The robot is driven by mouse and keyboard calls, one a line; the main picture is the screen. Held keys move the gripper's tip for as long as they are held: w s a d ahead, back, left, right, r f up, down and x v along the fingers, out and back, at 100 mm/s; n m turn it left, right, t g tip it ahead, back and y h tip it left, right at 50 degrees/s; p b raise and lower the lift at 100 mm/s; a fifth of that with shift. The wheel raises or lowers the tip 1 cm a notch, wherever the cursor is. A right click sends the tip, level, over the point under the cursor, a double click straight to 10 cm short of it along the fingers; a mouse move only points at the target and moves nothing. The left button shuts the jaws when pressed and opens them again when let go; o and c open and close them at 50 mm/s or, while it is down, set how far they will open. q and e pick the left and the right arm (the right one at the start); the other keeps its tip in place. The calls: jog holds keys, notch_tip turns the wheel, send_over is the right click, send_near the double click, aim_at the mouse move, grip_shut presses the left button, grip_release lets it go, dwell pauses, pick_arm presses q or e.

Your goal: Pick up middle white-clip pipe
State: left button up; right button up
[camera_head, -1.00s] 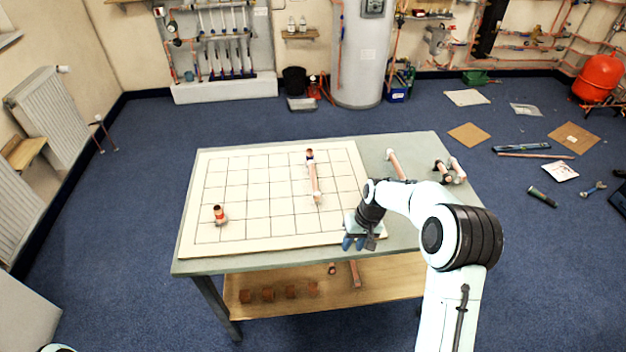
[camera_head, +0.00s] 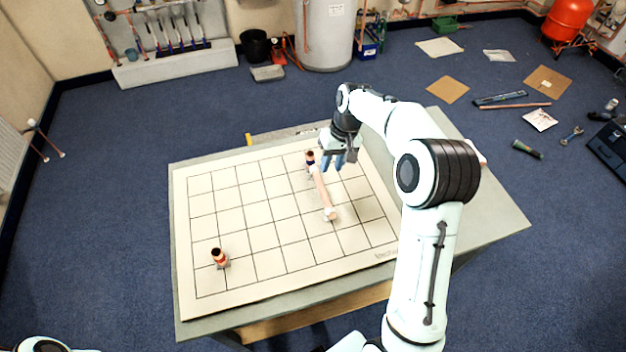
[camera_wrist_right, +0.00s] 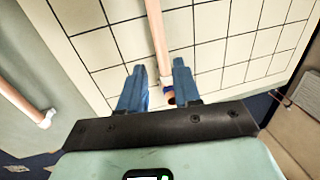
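A copper pipe (camera_head: 322,190) with a white clip (camera_head: 330,214) at its near end lies on the gridded board (camera_head: 235,205). My right gripper (camera_head: 337,165) is open, beside and above that far end. My left gripper is out of view.
A short copper fitting (camera_head: 219,257) stands on the board's near left. A pale end of another item (camera_head: 478,152) shows at the table's right edge, partly behind my arm. The board's middle and left are mostly clear. Tools and sheets lie on the floor at right.

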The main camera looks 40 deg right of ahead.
send_over(323, 188)
jog(key=s, duration=0.1)
jog(key=f, duration=0.6)
jog(key=shift+s+d+f, duration=0.15)
jog(key=shift+d, duration=0.2)
jog(key=f, duration=0.2)
jog(key=w+f, duration=0.1)
jog(key=f, duration=0.1)
jog(key=a+f, duration=0.1)
jog(key=f, duration=0.1)
jog(key=shift+w+f, duration=0.1)
jog(key=shift+w, duration=0.05)
grip_shut()
